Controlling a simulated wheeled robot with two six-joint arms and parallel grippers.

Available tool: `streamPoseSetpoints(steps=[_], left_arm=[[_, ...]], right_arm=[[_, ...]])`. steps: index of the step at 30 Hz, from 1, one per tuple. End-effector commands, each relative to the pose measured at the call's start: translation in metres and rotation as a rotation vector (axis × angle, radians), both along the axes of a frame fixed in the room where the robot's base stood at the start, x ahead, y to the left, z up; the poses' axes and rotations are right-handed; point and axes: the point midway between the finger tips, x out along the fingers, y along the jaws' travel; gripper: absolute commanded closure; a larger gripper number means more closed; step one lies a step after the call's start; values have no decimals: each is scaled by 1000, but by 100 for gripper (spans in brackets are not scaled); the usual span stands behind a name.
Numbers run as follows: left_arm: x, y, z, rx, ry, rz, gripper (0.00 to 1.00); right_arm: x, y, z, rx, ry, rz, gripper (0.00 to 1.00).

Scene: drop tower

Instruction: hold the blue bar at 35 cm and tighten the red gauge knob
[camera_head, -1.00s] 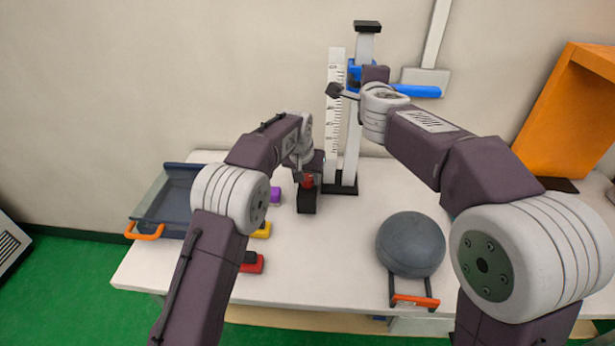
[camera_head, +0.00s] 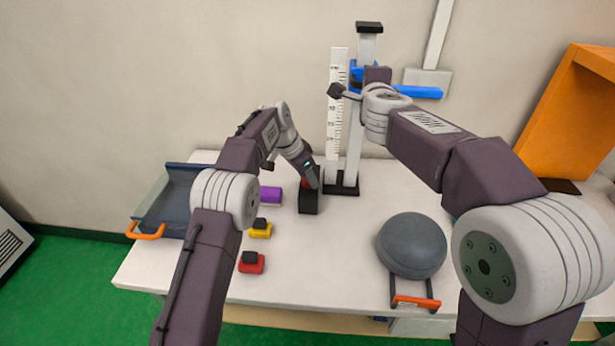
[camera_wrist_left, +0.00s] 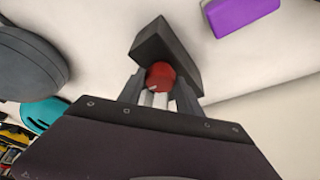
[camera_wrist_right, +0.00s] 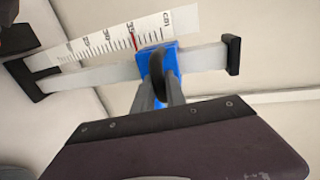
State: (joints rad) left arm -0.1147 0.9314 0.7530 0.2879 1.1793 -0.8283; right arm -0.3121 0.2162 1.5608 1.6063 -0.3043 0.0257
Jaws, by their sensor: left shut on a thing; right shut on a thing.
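The blue bar (camera_head: 415,91) sits high on the upright post of the tower, beside a white ruler (camera_head: 336,110). My right gripper (camera_wrist_right: 168,88) is shut at the bar's blue carriage (camera_wrist_right: 150,62); the fingers partly hide it and a dark rounded part lies over it. In the right wrist view the carriage is close to a red mark (camera_wrist_right: 133,41) on the ruler, near the 35 label. The red knob (camera_wrist_left: 160,74) is on a dark block (camera_wrist_left: 168,46) at the tower's foot. My left gripper (camera_wrist_left: 160,94) is shut on it, one finger on each side.
A grey dome (camera_head: 412,245) is at the table's right front. A dark tray (camera_head: 165,205) is at the left. Purple (camera_head: 271,195), yellow (camera_head: 260,231) and red (camera_head: 251,265) pieces lie between tray and tower. An orange shelf (camera_head: 570,115) stands at the right.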

Motion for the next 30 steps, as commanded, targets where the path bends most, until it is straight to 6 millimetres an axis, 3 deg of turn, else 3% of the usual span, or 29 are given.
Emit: streamPoseSetpoints(steps=[16,17,18,30], left_arm=[[0,1,-1,2,2,-21,99],[0,1,-1,2,2,-21,51],[0,1,-1,2,2,-21,39],[-2,3,8,0,-2,-20,38]], right_arm=[[0,-2,2,-1,-3,-4,100],[0,-2,2,-1,-3,-4,100],[0,-2,2,-1,-3,-4,100],[0,-1,2,-1,-3,-3,100]])
